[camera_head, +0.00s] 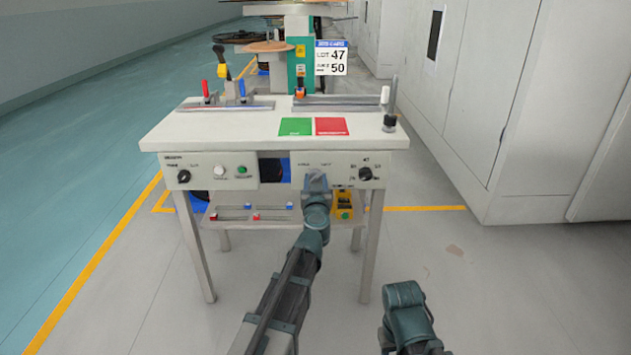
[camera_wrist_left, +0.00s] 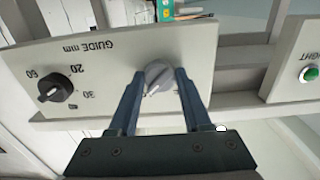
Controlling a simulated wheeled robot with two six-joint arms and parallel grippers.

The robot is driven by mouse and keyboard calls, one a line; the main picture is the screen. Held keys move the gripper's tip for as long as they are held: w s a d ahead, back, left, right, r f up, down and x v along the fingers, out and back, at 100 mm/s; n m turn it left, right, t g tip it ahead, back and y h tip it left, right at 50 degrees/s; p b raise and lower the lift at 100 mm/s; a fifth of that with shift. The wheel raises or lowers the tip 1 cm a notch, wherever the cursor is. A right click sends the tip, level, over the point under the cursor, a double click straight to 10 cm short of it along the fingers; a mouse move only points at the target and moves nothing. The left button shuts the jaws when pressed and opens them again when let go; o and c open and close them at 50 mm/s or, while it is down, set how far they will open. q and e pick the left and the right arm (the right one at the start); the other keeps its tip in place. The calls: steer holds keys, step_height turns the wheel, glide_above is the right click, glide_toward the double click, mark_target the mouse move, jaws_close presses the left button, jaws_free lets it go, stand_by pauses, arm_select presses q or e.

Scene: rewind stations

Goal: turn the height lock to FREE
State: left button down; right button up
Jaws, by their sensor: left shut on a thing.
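The height lock knob (camera_wrist_left: 158,76) is a grey round knob with a pale pointer on the right front panel of the table, seen upside down in the left wrist view. My left gripper (camera_wrist_left: 160,80) is shut on it, one dark finger on each side. The lettering by the knob is mostly hidden by the fingers, so I cannot read its setting. In the head view my left gripper (camera_head: 317,181) reaches the panel and covers most of the knob. Only a teal part of my right arm shows at the lower right; its gripper is out of view.
A black guide dial (camera_head: 366,174) sits right of the lock; it also shows in the wrist view (camera_wrist_left: 54,88). The left panel (camera_head: 214,170) has a black knob and buttons. Green (camera_head: 296,127) and red (camera_head: 331,126) patches mark the tabletop. White cabinets stand at right.

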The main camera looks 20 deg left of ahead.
arm_select(q)
steer(key=shift+n, duration=0.4)
steer(key=n, duration=1.2)
steer(key=shift+n, duration=2.7)
steer(key=shift+c, duration=1.7)
jaws_free()
